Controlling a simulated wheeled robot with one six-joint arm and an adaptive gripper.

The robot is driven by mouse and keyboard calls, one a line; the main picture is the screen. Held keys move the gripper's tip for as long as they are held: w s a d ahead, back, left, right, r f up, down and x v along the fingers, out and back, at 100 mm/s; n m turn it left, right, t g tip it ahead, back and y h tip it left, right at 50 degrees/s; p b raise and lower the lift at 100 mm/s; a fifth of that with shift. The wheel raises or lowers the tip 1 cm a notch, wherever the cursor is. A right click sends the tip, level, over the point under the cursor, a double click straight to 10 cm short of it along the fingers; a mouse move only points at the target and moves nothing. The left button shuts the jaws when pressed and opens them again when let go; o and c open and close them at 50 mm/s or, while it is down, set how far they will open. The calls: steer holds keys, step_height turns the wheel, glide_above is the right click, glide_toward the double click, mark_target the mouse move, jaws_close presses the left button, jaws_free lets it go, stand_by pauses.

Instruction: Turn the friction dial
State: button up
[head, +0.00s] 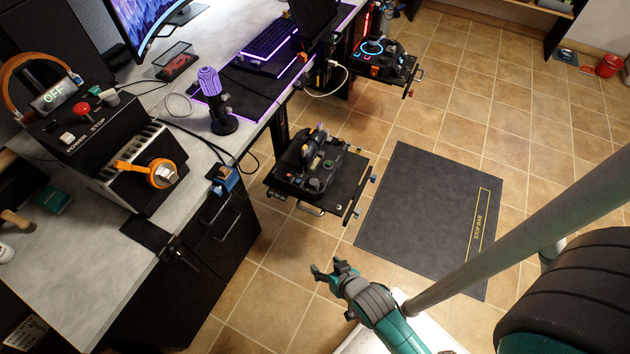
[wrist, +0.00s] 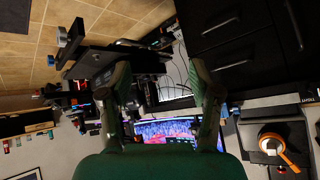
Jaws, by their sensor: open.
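No part is readably labelled as the friction dial, so I cannot tell for sure which one it is. A silver round knob in an orange ring (head: 160,173) sits on the front of a black control box (head: 125,145) on the desk at left. The orange ring also shows at the right in the wrist view (wrist: 290,152). A black lever unit (head: 315,165) with small knobs stands on a mount at the desk's front edge. My gripper (head: 328,270) is open and empty over the floor, apart from the box and the lever unit. Its two fingers (wrist: 160,75) are spread.
The desk (head: 85,230) carries a purple microphone (head: 210,90), a keyboard (head: 270,38) and a monitor. Black drawers (head: 222,225) stand below. A second mounted unit (head: 375,55) with lit rings is farther back. A dark mat (head: 420,210) lies on open tiled floor.

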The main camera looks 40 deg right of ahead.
steer(key=w+d+f+m+g, duration=0.2)
steer(key=w+d+f, duration=0.2)
steer(key=w, duration=0.5)
steer(key=m+g+y, duration=0.2)
steer(key=m+g, duration=0.4)
steer(key=g, duration=0.1)
glide_toward(314, 182)
step_height(314, 182, down, 9)
steer(key=shift+a+f, duration=0.1)
steer(key=c, duration=1.1)
